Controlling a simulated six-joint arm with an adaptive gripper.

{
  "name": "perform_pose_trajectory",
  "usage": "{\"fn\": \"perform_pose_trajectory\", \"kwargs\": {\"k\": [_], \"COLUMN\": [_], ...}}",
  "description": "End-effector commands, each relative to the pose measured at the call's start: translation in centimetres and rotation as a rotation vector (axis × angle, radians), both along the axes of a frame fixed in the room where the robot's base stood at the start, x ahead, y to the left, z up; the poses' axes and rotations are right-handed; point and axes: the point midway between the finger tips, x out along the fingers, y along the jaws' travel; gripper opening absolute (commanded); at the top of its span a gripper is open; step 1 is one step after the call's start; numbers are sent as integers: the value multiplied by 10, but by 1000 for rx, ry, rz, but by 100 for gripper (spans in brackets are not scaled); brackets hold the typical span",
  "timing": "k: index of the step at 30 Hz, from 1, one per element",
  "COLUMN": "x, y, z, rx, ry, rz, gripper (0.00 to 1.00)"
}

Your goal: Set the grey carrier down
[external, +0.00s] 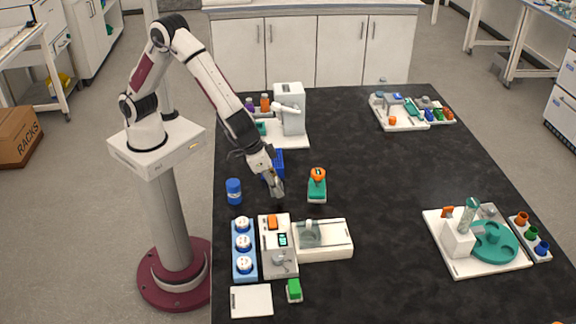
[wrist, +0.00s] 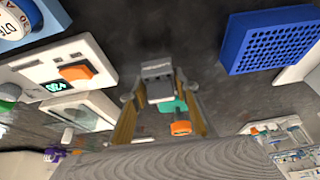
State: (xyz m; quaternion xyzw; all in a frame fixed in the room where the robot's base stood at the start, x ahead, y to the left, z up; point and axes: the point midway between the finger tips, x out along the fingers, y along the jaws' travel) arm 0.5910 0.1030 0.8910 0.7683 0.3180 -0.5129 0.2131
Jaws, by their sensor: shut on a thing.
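The grey carrier (wrist: 157,82) shows in the wrist view as a small grey block with a pale top edge. It sits between the tips of my gripper (wrist: 160,92), whose two tan fingers are closed on its sides. In the external view my gripper (external: 276,188) points down over the dark table, behind the white device with the orange button. The carrier is small and hard to make out there, and I cannot tell whether it touches the table.
A blue rack (external: 277,160) stands behind my gripper, also in the wrist view (wrist: 268,42). A teal stand with an orange top (external: 317,188) is to the right. A blue canister (external: 234,190) is to the left. The white device (external: 278,258) is in front. The table's middle right is clear.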

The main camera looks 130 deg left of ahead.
Motion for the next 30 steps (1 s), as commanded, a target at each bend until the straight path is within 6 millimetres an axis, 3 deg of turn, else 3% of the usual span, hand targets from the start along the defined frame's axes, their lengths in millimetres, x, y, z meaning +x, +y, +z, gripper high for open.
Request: {"fn": "perform_pose_trajectory", "kwargs": {"k": [9, 25, 26, 27, 30], "x": [0, 0, 0, 0, 0], "y": [0, 0, 0, 0, 0], "z": [-31, -37, -37, -36, -36], "rx": [1, 0, 0, 0, 0], "ry": [2, 1, 1, 1, 1], "rz": [-2, -1, -1, -1, -1], "gripper": [9, 9, 35, 45, 47]}}
